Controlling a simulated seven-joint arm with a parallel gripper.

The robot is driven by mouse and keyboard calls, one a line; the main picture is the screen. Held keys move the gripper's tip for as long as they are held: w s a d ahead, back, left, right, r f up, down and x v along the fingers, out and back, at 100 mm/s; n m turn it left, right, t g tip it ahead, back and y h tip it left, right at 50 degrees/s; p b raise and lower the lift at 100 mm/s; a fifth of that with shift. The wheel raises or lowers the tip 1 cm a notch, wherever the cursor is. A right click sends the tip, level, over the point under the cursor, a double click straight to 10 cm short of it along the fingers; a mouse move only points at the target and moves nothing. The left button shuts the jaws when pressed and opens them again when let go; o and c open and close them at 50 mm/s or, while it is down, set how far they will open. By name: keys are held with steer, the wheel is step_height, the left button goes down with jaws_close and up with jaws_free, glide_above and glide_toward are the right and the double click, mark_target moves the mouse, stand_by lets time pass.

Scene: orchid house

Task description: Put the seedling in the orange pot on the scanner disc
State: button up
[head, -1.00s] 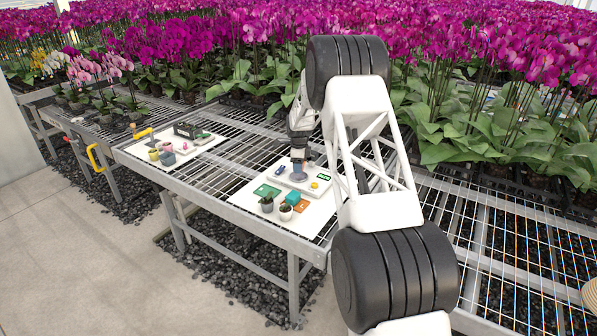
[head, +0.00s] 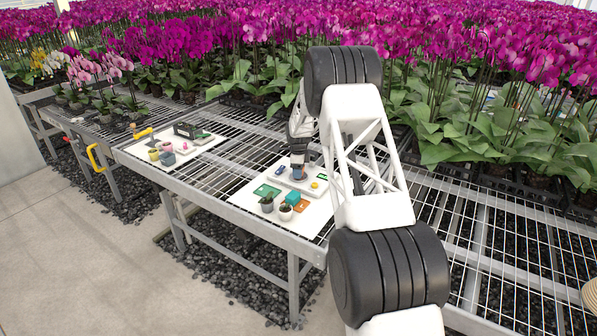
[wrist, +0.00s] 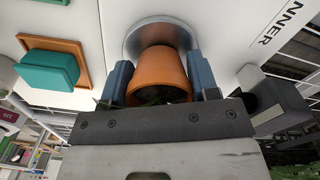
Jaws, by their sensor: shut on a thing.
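The orange pot (wrist: 158,75) is between the two blue fingers of my gripper (wrist: 160,84) in the wrist view. The gripper is shut on the pot. Dark green leaves show at the pot's near rim; most of the seedling is hidden. The silver scanner disc (wrist: 133,40) lies directly behind the pot, which covers much of it. I cannot tell whether the pot's base touches the disc. In the head view my gripper (head: 299,170) is over the white scanner (head: 311,184), and the pot is small and mostly hidden there.
In the head view, two small potted plants (head: 285,212) stand at the front of the white board, near a green tile (head: 267,191). Several pots stand on another board (head: 190,148) to the left.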

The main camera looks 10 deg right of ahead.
steer(key=shift+f, duration=0.1)
stand_by(0.3)
steer(key=o, duration=0.9)
steer(key=shift+f, duration=0.1)
steer(key=shift+o, duration=0.2)
step_height(320, 180, up, 12)
stand_by(0.5)
steer(key=shift+r, duration=0.25)
